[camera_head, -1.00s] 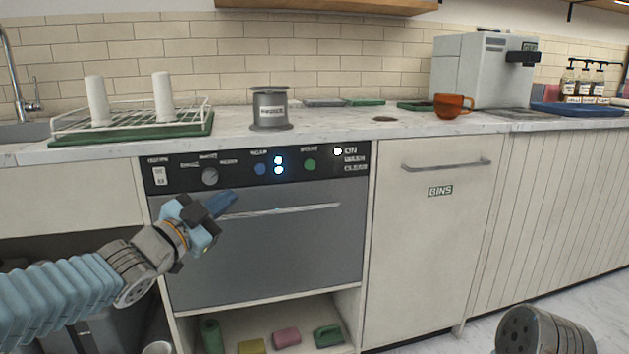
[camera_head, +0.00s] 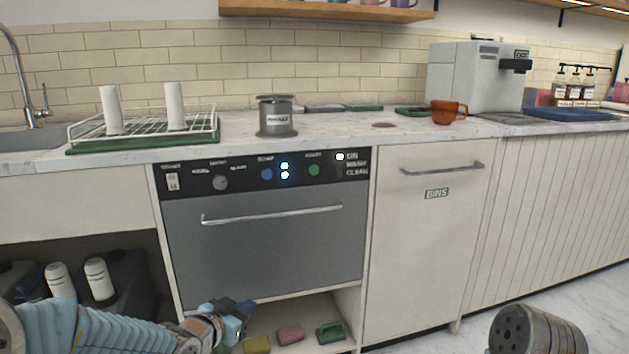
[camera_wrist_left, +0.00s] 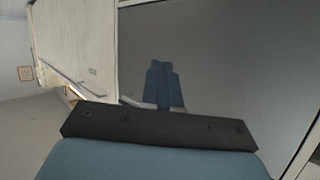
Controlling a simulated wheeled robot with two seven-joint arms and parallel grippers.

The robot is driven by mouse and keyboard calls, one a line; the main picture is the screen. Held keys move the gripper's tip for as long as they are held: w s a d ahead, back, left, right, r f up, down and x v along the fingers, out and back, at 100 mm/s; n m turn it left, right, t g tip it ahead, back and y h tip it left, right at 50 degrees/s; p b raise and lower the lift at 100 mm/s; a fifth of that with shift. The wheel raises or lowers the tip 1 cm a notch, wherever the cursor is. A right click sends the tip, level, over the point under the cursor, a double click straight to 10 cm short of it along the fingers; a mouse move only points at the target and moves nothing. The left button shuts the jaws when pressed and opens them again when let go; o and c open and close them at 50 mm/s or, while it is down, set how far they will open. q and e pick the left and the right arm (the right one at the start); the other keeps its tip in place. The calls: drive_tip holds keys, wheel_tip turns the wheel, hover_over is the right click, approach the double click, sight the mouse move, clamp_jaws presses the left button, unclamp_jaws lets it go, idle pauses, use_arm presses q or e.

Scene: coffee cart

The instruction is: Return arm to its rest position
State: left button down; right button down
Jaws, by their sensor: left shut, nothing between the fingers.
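My left arm comes in from the lower left in the head view. Its gripper (camera_head: 238,308) is low, in front of the bottom edge of the grey dishwasher (camera_head: 270,240) and the open shelf below it. In the left wrist view the blue fingers of my left gripper (camera_wrist_left: 164,70) are together with nothing between them, against the grey dishwasher front (camera_wrist_left: 220,60). Only a rounded grey part of my right arm (camera_head: 538,330) shows at the lower right; the right gripper is out of view.
Sponges (camera_head: 289,334) lie on the shelf under the dishwasher. The counter above holds a dish rack (camera_head: 150,132), a metal canister (camera_head: 276,118), an orange cup (camera_head: 448,112) and a coffee machine (camera_head: 470,75). The bins door (camera_head: 425,250) is closed. White-topped bottles (camera_head: 98,278) stand in the left recess.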

use_arm(q)
drive_tip(key=s+d+f+n+g+y+p, duration=0.1)
drive_tip(key=s+f+n+g, duration=0.15)
drive_tip(key=s+f, duration=0.55)
drive_tip(key=s+d+f+n+g+y+p, duration=0.15)
drive_tip(key=s+f+g, duration=0.25)
drive_tip(key=f, duration=0.8)
drive_tip(key=s+f+n+g, duration=0.2)
drive_tip(key=s+f, duration=0.2)
drive_tip(key=s, duration=0.4)
drive_tip(key=s+d+f+n+g+p, duration=0.1)
drive_tip(key=s+f+n+g, duration=0.1)
drive_tip(key=s, duration=0.6)
wheel_tip(320, 180, down, 3)
drive_tip(key=shift+s+d+r+g, duration=0.15)
drive_tip(key=shift+s+g, duration=0.05)
drive_tip(key=shift+g, duration=0.45)
